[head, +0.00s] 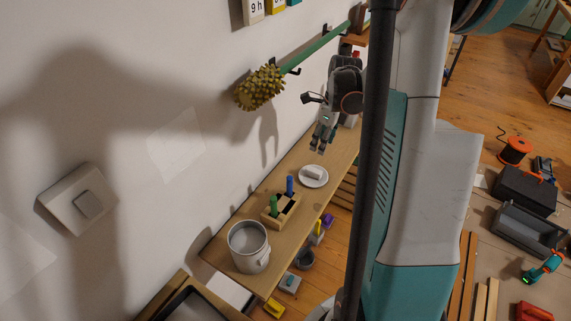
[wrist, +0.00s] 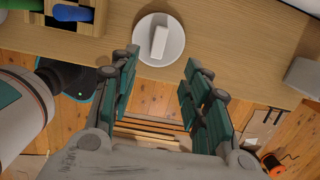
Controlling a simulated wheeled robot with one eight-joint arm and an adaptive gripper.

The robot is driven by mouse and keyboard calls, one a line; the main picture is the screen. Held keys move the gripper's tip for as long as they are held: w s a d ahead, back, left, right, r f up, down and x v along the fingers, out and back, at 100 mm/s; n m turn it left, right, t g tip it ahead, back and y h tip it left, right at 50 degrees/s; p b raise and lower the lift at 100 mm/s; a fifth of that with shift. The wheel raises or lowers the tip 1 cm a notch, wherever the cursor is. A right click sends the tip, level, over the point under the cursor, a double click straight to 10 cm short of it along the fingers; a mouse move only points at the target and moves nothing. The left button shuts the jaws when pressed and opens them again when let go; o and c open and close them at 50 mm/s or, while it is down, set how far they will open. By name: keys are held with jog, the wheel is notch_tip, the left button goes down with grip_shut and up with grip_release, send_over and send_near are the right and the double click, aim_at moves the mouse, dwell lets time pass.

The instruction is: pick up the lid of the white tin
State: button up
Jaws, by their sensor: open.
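The white tin (head: 249,248) stands open-topped near the front end of the wooden bench in the head view. A round white disc (head: 322,181), which looks like its lid, lies flat on the bench farther back, with a pale bar (head: 312,173) across its middle. In the wrist view the lid (wrist: 177,52) and bar (wrist: 159,41) show at top centre. My gripper (head: 319,149) is open and empty above the bench near the lid. In the wrist view its fingertips (wrist: 163,60) are spread, just below the lid in the picture. The height of the gap is hard to tell.
A wooden block (head: 282,212) holding green and blue pegs stands between tin and lid. The bench (head: 235,208) runs along the white wall. A spiky yellow-green brush head (head: 260,88) hangs on the wall. A grey box (wrist: 303,77) sits right in the wrist view.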

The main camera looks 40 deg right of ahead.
jog(key=b, duration=0.2)
send_over(314, 170)
jog(key=f, duration=0.7)
jog(key=shift+s+d+f, duration=0.1)
jog(key=shift+d+f, duration=0.25)
jog(key=shift+a+f+b, duration=0.15)
jog(key=shift+f+b, duration=0.65)
jog(key=shift+f, duration=0.85)
jog(key=shift+a+f+b, duration=0.1)
jog(key=shift+f+b, duration=0.65)
jog(key=shift+f, duration=0.9)
jog(key=c, duration=0.9)
